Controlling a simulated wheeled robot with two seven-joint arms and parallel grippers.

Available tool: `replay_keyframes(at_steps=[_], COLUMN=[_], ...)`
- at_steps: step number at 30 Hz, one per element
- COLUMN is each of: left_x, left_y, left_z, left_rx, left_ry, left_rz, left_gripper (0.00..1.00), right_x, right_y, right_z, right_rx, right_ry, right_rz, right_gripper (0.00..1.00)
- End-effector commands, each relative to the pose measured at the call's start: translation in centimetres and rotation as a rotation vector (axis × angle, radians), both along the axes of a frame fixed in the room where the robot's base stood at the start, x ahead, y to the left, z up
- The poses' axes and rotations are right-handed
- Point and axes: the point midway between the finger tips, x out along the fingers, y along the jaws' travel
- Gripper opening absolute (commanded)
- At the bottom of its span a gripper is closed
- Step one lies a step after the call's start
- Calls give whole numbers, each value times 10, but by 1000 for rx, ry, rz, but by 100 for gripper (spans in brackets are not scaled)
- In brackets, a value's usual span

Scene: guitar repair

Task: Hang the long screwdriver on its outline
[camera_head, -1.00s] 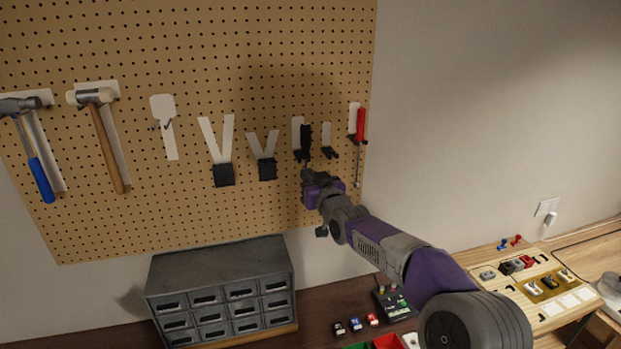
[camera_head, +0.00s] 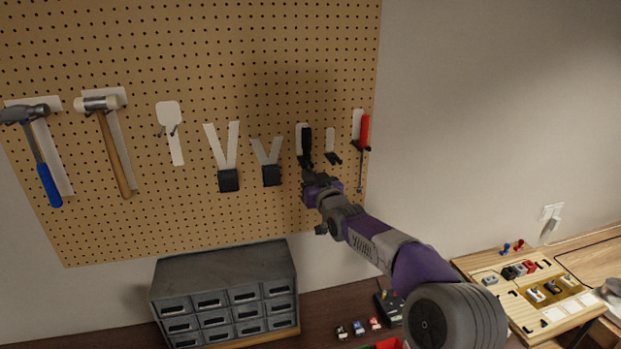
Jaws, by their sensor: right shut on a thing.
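A black-handled screwdriver (camera_head: 307,139) stands roughly upright against the pegboard (camera_head: 225,55), in front of a white outline (camera_head: 300,131). I take it for the long screwdriver; its shaft is hidden. My right gripper (camera_head: 308,172) is just below the handle, shut on the screwdriver. The gripper and the dark holder there overlap, so I cannot tell whether the screwdriver sits in the holder. My left gripper is out of view.
A red-handled screwdriver (camera_head: 364,131) hangs just right, past a short empty outline (camera_head: 330,140) with a black holder. Two hammers hang at the left. Empty outlines and black holders fill the middle. A grey drawer cabinet (camera_head: 225,265) stands below, and a wooden parts tray (camera_head: 520,318) lies at lower right.

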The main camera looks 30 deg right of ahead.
Motion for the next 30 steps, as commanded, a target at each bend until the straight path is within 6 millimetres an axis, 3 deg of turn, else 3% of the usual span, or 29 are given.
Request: replay_keyframes(at_steps=[30], left_x=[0], left_y=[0], left_z=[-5], left_rx=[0], left_ry=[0], left_rz=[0], left_gripper=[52], right_x=[0], right_y=[0], right_z=[1], right_rx=[-1], right_ry=[-1], right_rz=[1], right_gripper=[0])
